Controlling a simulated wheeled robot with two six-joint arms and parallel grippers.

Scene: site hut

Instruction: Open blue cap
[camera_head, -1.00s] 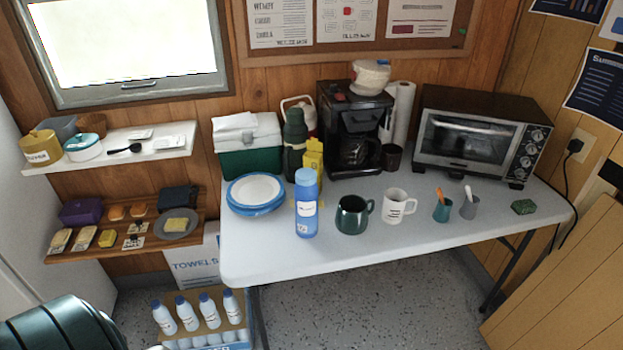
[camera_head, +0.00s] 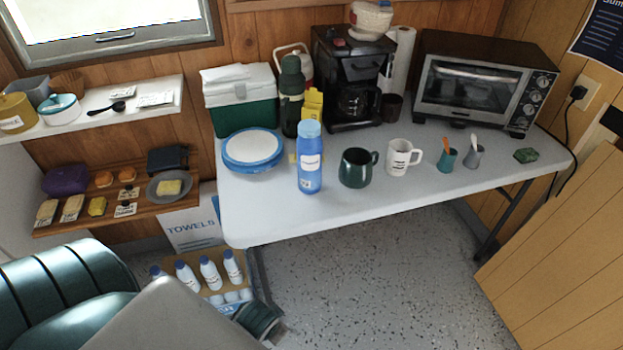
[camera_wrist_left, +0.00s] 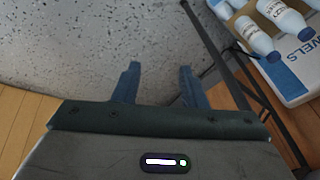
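A blue bottle (camera_head: 310,170) with a light blue cap (camera_head: 310,129) stands upright near the front of the white table, left of a dark green mug (camera_head: 356,168). The cap sits on top of the bottle. My left gripper (camera_wrist_left: 157,72) is open and empty, its two blue fingers apart over the speckled floor in the left wrist view. In the head view its arm comes in at bottom left, low in front of the table, well apart from the bottle. Its fingers are not clear there. My right gripper is not in view.
A blue plate stack (camera_head: 252,163) stands left of the bottle, and a white mug (camera_head: 400,160) and small cups stand right. A coffee maker (camera_head: 354,75) and toaster oven (camera_head: 483,85) stand behind. Several blue-capped white bottles (camera_head: 211,272) stand in a floor crate below the table's left end.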

